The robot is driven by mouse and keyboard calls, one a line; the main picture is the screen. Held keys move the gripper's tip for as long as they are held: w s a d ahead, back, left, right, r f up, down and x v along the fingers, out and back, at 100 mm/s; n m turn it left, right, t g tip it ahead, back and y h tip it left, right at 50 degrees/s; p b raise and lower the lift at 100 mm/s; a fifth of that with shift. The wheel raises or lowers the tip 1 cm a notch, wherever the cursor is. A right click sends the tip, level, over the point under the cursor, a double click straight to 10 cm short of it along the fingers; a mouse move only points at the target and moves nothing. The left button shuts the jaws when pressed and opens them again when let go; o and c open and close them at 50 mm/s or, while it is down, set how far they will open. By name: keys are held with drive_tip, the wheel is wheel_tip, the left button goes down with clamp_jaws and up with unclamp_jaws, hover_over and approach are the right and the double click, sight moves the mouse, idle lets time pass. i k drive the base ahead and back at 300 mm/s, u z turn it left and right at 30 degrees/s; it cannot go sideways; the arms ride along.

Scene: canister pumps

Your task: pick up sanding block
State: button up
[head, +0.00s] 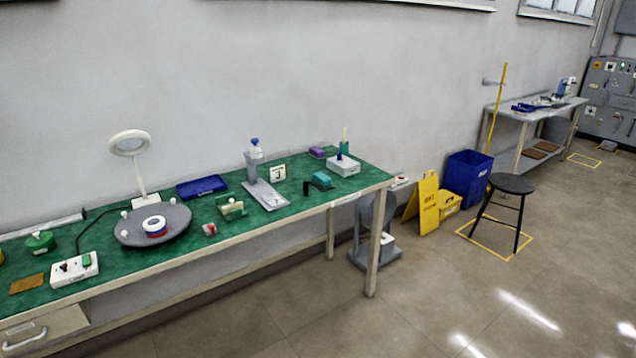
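No object here is clearly readable as the sanding block. Small block-like things lie on the green-topped workbench (110,253) in the head view. A purple block (317,152) is at the back right, near the wall. A teal piece with a black end (321,181) lies nearer the front on the right. A cream and green piece (232,208) stands near the front middle. A flat orange-brown piece (27,284) lies at the far left. I cannot tell which of these it is. My gripper is not in view.
A round grey tray (178,219), ring lamp (130,145), blue tray (202,187) and white box (342,166) take up bench space. A black stool (511,184), blue bin (468,177) and yellow sign (428,203) stand to the right. The floor in front is clear.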

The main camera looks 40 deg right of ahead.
sight(323, 181)
drive_tip(key=z, duration=0.05)
drive_tip(key=i, duration=1)
drive_tip(key=u, duration=0.05)
